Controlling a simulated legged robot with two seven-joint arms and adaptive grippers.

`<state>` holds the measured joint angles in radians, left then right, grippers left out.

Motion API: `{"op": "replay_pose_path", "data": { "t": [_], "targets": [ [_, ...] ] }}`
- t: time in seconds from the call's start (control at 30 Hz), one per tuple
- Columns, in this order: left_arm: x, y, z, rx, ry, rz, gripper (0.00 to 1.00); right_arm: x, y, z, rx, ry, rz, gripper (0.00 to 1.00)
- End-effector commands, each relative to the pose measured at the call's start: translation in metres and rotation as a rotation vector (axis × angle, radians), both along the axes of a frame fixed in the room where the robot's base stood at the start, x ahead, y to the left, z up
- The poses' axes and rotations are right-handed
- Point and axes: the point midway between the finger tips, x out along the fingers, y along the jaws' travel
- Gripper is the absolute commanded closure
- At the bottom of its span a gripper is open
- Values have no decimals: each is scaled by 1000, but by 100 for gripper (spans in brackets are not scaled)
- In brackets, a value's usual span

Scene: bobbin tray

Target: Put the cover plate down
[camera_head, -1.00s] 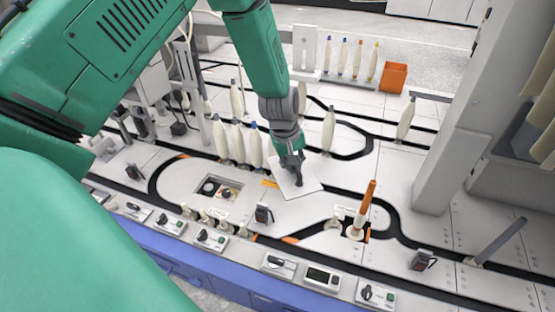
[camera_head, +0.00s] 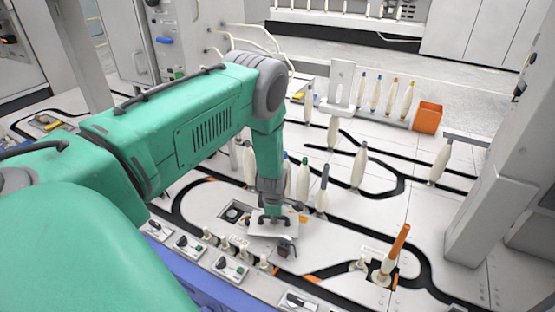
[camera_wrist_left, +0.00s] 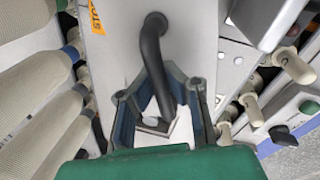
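The cover plate (camera_head: 259,230) is a thin white plate with a black bent handle (camera_wrist_left: 152,45). My left gripper (camera_head: 271,218) is over it, and in the left wrist view its fingers (camera_wrist_left: 157,72) close around the handle. The plate lies over the right part of a recessed opening (camera_head: 234,213) in the white deck. The opening's left part, with a dark round part, stays visible. I cannot tell whether the plate touches the deck. My right gripper is in neither view.
Cream bobbins (camera_head: 303,182) stand close behind and right of the plate. A dark small device (camera_head: 286,249) stands just in front of it. Control boxes (camera_head: 229,268) line the front edge.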

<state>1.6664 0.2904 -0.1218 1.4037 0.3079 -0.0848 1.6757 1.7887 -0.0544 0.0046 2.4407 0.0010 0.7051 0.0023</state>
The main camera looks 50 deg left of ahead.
Motion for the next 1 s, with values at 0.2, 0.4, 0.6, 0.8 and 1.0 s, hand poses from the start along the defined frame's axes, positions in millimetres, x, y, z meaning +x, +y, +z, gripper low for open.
{"op": "replay_pose_path", "data": {
  "t": [0.2, 0.4, 0.6, 0.8, 1.0],
  "targets": [
    [1, -2, -24, 5, -2, -3, 100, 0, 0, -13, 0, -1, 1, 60],
    [2, -2, -35, 6, -4, -3, 100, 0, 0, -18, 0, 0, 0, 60],
    [2, -1, -38, 2, -3, -2, 100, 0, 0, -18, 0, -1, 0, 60],
    [1, -1, -40, 2, -1, -3, 74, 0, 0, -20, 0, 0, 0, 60],
    [1, -2, -39, 4, -2, -3, 74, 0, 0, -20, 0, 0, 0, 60]
  ]
}}
